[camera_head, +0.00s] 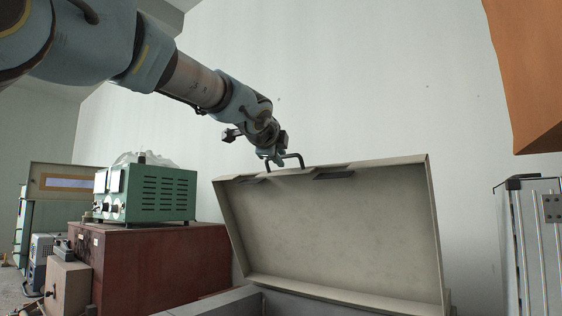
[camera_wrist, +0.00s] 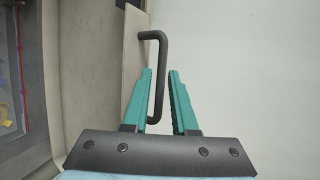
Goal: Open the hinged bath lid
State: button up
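The bath lid (camera_head: 340,225) is a beige, shallow hinged cover. It stands raised and steeply tilted, its hollow inner face towards the head camera. A dark bar handle (camera_head: 294,156) sticks out from its upper edge. In the wrist view the handle (camera_wrist: 160,60) runs lengthwise between my gripper's teal fingers (camera_wrist: 161,72). A narrow gap shows between the bar and the left finger, so the fingers look slightly open around it. In the head view my gripper (camera_head: 276,158) is at the handle's left part. The grey bath rim (camera_head: 225,305) shows below; its inside is mostly hidden.
A green instrument box (camera_head: 155,194) stands on a dark red cabinet (camera_head: 165,262) left of the lid. A metal rail frame (camera_head: 535,240) stands at the right. An orange object (camera_head: 530,70) hangs into view at upper right. The pale wall behind is bare.

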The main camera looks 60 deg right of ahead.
jog(key=b+v, duration=0.2)
jog(key=v, duration=0.7)
jog(key=shift+a+b, duration=0.2)
jog(key=shift+b, duration=0.15)
jog(key=w+a+f+n+t+y, duration=0.1)
jog(key=w+a+f+n+y, duration=0.5)
jog(key=w+f, duration=0.55)
jog(key=w+a+f+n+t+y, duration=0.1)
jog(key=w+a+f+n, duration=0.4)
jog(key=w+a+f, duration=0.5)
jog(key=w+a+f+n+y, duration=0.2)
jog(key=w+a+f+n, duration=0.15)
jog(key=a+f, duration=0.45)
jog(key=w+a+f+n+y, duration=0.3)
jog(key=a+f+n, duration=0.1)
jog(key=a+f, duration=0.4)
jog(key=s+a+f+n+g+y, duration=0.1)
jog(key=s+a+f+n, duration=0.3)
jog(key=a, duration=0.4)
jog(key=s+a+f+n+g+y, duration=0.1)
jog(key=s+a+f+n+g, duration=0.2)
jog(key=a+f, duration=0.4)
jog(key=s+a+f+n+g, duration=0.1)
jog(key=s+a+f+n, duration=0.4)
jog(key=a, duration=0.6)
jog(key=shift+f+n+g+y, duration=0.4)
jog(key=shift+f+n, duration=0.25)
jog(key=shift+n, duration=0.1)
